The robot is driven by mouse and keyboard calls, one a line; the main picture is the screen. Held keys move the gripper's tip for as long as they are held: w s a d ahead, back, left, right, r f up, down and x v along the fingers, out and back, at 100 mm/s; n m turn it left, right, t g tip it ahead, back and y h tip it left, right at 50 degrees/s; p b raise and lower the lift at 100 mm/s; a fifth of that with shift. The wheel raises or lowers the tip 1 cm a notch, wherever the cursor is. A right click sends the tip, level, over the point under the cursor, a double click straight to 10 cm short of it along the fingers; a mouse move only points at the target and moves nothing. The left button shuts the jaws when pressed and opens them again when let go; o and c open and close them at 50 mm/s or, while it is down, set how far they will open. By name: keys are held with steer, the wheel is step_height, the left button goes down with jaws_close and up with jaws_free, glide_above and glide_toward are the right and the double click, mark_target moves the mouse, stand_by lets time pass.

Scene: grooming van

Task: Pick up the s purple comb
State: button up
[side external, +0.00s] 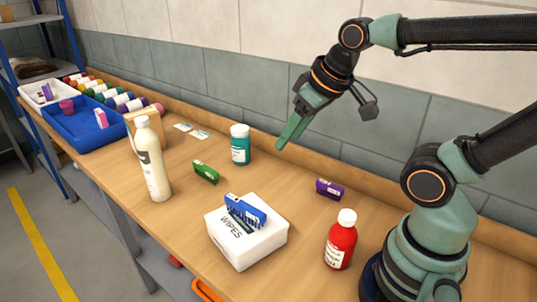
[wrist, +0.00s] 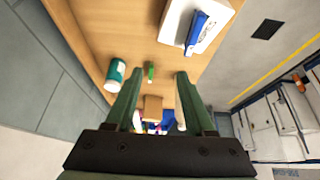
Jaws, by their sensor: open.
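A small purple comb (side external: 330,189) lies on the wooden bench in the side external view, between the red bottle and the back wall. I cannot make it out in the wrist view. My gripper (side external: 290,135) hangs in the air above the bench, pointing down and left, higher than the comb and to its left. The wrist view shows its two green fingers (wrist: 155,88) spread apart with nothing between them.
A white wipes box (side external: 246,250) with a blue comb (side external: 245,212) on top, a red bottle (side external: 341,240), a green comb (side external: 206,172), a teal jar (side external: 240,145) and a cream bottle (side external: 154,165) stand around. Blue tray (side external: 85,137) at far left.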

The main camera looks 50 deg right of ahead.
steer(key=shift+o, duration=0.5)
steer(key=g, duration=0.6)
glide_above(330, 184)
step_height(330, 184, down, 12)
steer(key=f, duration=0.6)
steer(key=shift+s+d+f, duration=0.25)
steer(key=shift+f, duration=0.15)
steer(key=shift+w+a+f, duration=0.1)
steer(key=shift+a+f, duration=0.05)
steer(key=shift+f, duration=1.2)
steer(key=shift+w+a+f, duration=0.1)
steer(key=shift+f, duration=1.2)
